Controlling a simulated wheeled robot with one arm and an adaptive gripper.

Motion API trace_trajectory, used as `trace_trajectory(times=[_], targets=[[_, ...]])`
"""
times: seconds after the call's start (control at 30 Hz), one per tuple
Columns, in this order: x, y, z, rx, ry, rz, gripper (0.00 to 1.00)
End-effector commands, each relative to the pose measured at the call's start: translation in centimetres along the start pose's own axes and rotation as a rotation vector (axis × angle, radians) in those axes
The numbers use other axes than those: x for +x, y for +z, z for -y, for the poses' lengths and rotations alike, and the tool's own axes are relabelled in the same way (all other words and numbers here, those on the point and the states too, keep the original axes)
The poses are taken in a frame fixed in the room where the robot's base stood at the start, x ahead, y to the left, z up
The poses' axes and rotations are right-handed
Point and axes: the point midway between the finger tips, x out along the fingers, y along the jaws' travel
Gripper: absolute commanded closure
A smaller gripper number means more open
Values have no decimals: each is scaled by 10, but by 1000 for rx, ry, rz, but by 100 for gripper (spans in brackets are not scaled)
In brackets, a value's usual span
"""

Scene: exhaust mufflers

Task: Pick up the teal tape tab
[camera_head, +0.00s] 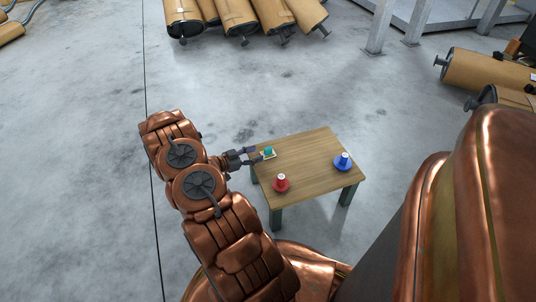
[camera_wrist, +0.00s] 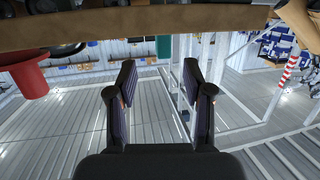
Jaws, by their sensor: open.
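The teal tape tab (camera_head: 268,151) is a small teal block on a pale base near the left corner of the small wooden table. My gripper (camera_head: 257,154) is at that corner with its fingers apart, one to each side of the line toward the tab. In the wrist view my gripper (camera_wrist: 160,75) is open and empty. A teal piece (camera_wrist: 164,46) shows beyond and between its fingertips, below the table band in the picture. Whether the fingers touch the tab cannot be told.
The wooden table (camera_head: 310,160) also holds a red cone-like object (camera_head: 281,183) at the front and a blue one (camera_head: 343,161) at the right. The red one shows in the wrist view (camera_wrist: 28,78) too. Mufflers (camera_head: 235,15) lie on the floor behind.

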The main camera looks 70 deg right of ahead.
Motion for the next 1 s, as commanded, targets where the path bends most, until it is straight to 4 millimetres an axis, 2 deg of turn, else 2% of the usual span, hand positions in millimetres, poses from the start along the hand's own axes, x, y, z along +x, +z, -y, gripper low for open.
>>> trace_trajectory(times=[0.47,0.8,1.0], targets=[[31,2,1,0,0,2,49],[60,1,2,1,0,1,49],[70,0,3,0,-3,1,49]])
